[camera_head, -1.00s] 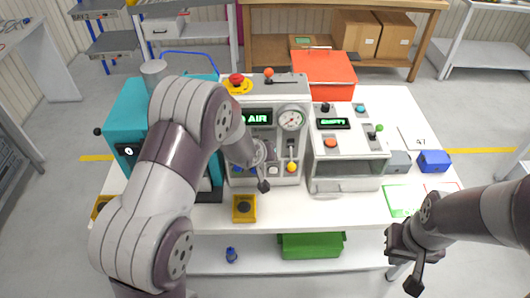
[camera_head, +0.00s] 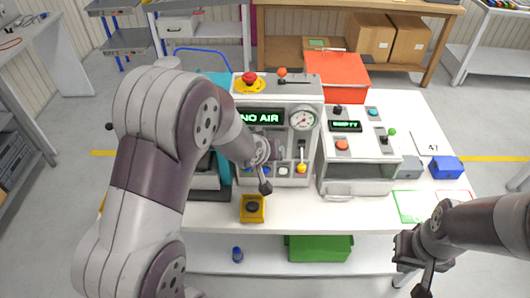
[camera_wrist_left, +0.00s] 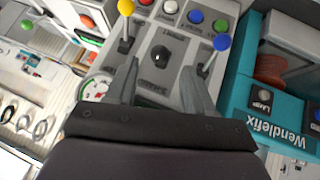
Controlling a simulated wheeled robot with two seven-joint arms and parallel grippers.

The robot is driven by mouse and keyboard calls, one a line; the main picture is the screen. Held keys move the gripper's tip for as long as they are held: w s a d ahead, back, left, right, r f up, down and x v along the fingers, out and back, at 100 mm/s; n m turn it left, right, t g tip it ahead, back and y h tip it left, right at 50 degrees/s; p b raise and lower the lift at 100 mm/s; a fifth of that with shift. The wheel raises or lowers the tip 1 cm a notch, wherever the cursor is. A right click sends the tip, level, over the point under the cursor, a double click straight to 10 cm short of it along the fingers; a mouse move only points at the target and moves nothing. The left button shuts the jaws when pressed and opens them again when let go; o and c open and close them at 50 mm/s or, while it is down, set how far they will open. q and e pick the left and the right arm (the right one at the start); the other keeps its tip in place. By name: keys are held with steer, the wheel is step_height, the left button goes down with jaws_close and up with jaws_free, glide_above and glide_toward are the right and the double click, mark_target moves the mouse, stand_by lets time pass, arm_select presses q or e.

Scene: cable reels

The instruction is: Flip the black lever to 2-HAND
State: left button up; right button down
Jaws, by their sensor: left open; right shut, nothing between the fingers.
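The grey machine panel (camera_head: 283,92) stands mid-table with a NO AIR display (camera_head: 261,118) and a round gauge (camera_head: 303,118). In the left wrist view a black lever knob (camera_wrist_left: 160,55) sits on the grey panel, between my open left fingers (camera_wrist_left: 160,68). I cannot tell whether they touch it, and its label is too blurred to read. In the head view my left gripper (camera_head: 264,172) is in front of the panel and hides the knob. My right gripper (camera_head: 415,268) is shut and empty, low at the right in front of the table.
A yellow-knobbed lever (camera_wrist_left: 126,8) and a blue-knobbed lever (camera_wrist_left: 221,42) flank the black knob. A yellow box with a black button (camera_head: 252,208) stands in front. A grey EMPTY-display unit (camera_head: 357,170) stands right, a teal machine (camera_wrist_left: 262,100) beside the panel.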

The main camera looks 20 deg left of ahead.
arm_select(q)
steer(key=p+v, duration=0.1)
steer(key=v, duration=0.4)
steer(key=shift+s+r, duration=0.2)
steer(key=shift+s, duration=0.05)
steer(key=s+f+m+g+b, duration=0.1)
steer(key=s+f+g, duration=0.1)
steer(key=s, duration=0.6)
steer(key=s+a+f+m+g+y+b, duration=0.1)
steer(key=s+f+m+g, duration=0.1)
steer(key=s, duration=0.7)
steer(key=f+g, duration=0.1)
steer(key=g, duration=0.1)
steer(key=shift+a+g+b, duration=0.2)
steer(key=shift+g+b, duration=0.1)
steer(key=shift+g, duration=0.1)
steer(key=shift+s, duration=0.1)
